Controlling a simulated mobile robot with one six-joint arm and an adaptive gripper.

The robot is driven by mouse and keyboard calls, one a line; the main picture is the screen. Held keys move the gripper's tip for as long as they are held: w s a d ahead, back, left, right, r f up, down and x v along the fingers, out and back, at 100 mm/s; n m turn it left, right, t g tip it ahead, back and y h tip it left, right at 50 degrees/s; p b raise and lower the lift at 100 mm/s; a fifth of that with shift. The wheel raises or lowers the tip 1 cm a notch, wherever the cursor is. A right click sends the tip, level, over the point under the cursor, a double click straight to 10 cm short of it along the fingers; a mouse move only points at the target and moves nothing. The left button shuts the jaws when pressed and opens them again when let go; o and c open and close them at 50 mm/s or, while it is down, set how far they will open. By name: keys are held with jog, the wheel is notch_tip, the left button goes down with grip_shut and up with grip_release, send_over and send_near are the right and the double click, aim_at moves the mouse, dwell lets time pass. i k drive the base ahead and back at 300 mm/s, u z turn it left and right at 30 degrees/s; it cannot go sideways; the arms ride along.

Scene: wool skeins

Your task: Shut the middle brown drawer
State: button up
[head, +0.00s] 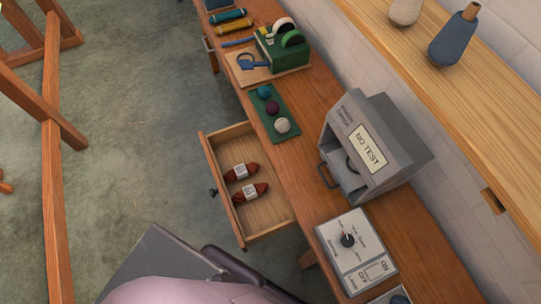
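A brown wooden drawer (268,213) stands open in the middle of the view. It is pulled out to the left from under the front edge of a long wooden table (305,178). A small dark knob (213,192) sits on its front panel. Two dark red skeins with pale labels, an upper one (232,174) and a lower one (240,197), lie inside it. The rest of the drawer floor is bare. My gripper is not in view.
On the table are a green tool on a board (272,76), a green mat (265,115) with wool balls, a grey tester (365,150) and a dial box (345,245). A wooden frame (52,150) stands at left. Open floor (130,130) lies left of the drawer.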

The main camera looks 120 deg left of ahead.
aim_at(252, 221)
jog(key=z, duration=0.2)
jog(key=k, duration=0.15)
jog(key=u, duration=3.25)
jog(key=k, duration=0.15)
jog(key=u, duration=1.5)
jog(key=k, duration=0.3)
